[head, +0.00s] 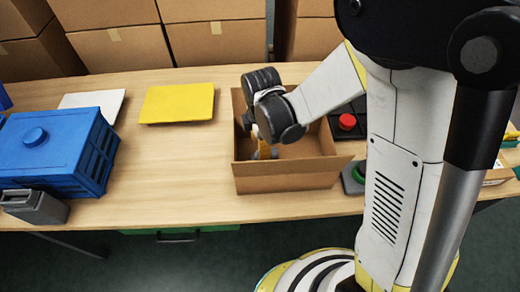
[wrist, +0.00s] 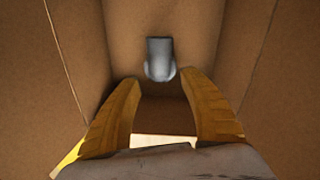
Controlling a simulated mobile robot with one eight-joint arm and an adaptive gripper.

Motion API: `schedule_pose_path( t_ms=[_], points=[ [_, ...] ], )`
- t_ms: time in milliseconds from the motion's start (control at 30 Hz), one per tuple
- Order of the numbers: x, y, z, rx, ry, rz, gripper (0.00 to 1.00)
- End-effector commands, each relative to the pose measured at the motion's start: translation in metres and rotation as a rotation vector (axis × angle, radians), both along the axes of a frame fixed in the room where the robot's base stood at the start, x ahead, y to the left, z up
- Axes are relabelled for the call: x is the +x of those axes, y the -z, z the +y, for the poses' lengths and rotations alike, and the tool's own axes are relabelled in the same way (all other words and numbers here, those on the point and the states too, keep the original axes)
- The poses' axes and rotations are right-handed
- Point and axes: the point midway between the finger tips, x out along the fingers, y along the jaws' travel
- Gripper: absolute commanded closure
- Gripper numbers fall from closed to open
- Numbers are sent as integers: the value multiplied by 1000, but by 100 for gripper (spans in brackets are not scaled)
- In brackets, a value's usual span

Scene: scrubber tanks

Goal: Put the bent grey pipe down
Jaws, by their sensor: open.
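The bent grey pipe (wrist: 160,60) lies on the floor of the open cardboard box, just beyond my fingertips in the wrist view. My gripper (wrist: 157,80) is open, with its two yellow fingers apart and nothing between them. In the head view my gripper (head: 264,150) reaches down into the cardboard box (head: 290,182), and only a small grey part by the fingers shows there. My wrist hides much of the box's inside.
A blue crate (head: 95,160) with a blue lid and a grey container (head: 35,207) stand at the left. A yellow folder (head: 177,103) and white sheet (head: 92,103) lie behind. A red button (head: 347,121) and green button (head: 359,172) sit right of the box. Table is clear left of the box.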

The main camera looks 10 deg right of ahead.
Motion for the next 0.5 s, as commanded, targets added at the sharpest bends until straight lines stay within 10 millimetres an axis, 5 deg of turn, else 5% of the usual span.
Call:
schedule_pose_path(
  t_ms=[200, 500],
  points=[
    [-3, -51, 0, 0, 0, 0, 49],
    [-4, -72, 0, 0, 1, 0, 49]
  ],
)
